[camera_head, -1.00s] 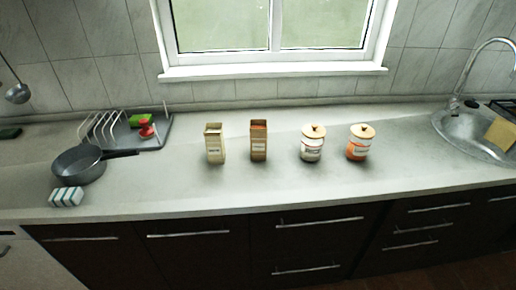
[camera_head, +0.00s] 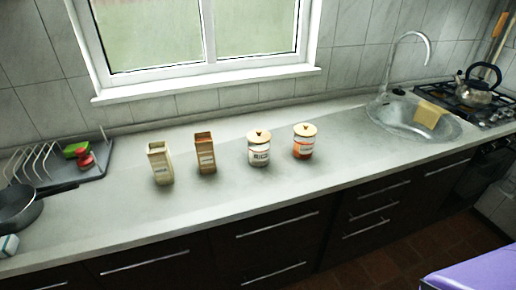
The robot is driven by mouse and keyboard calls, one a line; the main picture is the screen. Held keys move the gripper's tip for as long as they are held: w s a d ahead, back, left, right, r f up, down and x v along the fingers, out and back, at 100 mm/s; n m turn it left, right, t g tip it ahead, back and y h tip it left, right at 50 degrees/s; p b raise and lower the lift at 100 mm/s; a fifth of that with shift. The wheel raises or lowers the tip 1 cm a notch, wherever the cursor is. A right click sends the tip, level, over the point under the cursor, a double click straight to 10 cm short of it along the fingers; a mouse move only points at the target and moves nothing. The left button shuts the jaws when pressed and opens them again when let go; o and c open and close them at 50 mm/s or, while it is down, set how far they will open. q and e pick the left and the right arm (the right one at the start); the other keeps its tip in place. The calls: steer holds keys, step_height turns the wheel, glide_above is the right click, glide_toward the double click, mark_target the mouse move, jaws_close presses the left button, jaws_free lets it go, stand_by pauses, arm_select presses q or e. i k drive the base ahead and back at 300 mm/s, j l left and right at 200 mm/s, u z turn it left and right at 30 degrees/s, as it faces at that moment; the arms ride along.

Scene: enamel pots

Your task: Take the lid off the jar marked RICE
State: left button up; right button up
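The jar marked RICE (camera_head: 259,154) is a white jar with dark lettering, standing upright on the counter near the middle of the head view. Its light wooden lid (camera_head: 258,135) with a small knob sits on top. To its right stands a similar jar with orange contents or print (camera_head: 303,146), also under a wooden lid (camera_head: 304,129); its label is too small to read. Neither of my grippers shows in the head view.
A cream box (camera_head: 160,164) and a brown box (camera_head: 205,154) stand left of the jars. A dish rack (camera_head: 90,172) and a dark pan (camera_head: 18,208) are at far left. A sink (camera_head: 400,118) and a stove with a kettle (camera_head: 478,92) are at right. The counter in front of the jars is clear.

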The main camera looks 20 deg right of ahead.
mark_target(259, 135)
steer(key=l+u, duration=0.3)
steer(key=u, duration=0.15)
steer(key=l+u, duration=0.25)
steer(key=u, duration=0.15)
steer(key=k+l+u, duration=0.1)
steer(key=l, duration=0.25)
steer(key=k+l+u, duration=0.15)
steer(key=l, duration=0.25)
steer(key=l+u, duration=0.1)
steer(key=l, duration=0.25)
